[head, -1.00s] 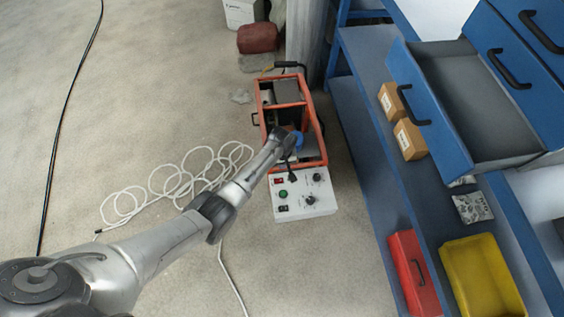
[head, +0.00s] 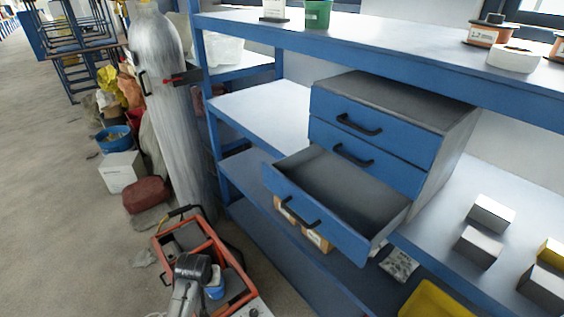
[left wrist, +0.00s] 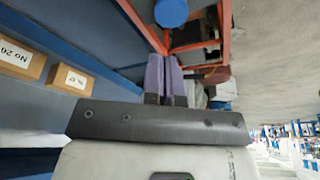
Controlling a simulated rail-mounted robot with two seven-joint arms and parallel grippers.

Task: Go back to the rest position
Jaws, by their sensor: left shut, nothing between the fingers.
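My left arm comes in at the bottom of the head view, in front of the orange-framed machine (head: 160,245). Its gripper is hidden there behind the wrist. In the left wrist view the left gripper (left wrist: 165,60) has its two purple fingers together, with nothing between them. A blue round part (left wrist: 171,12) and the orange frame (left wrist: 200,44) show beyond the fingers. My right gripper is in no view.
A blue shelf unit (head: 250,130) fills the right, with a drawer cabinet (head: 395,115) whose lowest drawer (head: 310,220) is pulled out and empty. Cardboard boxes (left wrist: 15,60) lie on a lower shelf near the gripper. A wrapped cylinder (head: 160,90) stands behind the machine.

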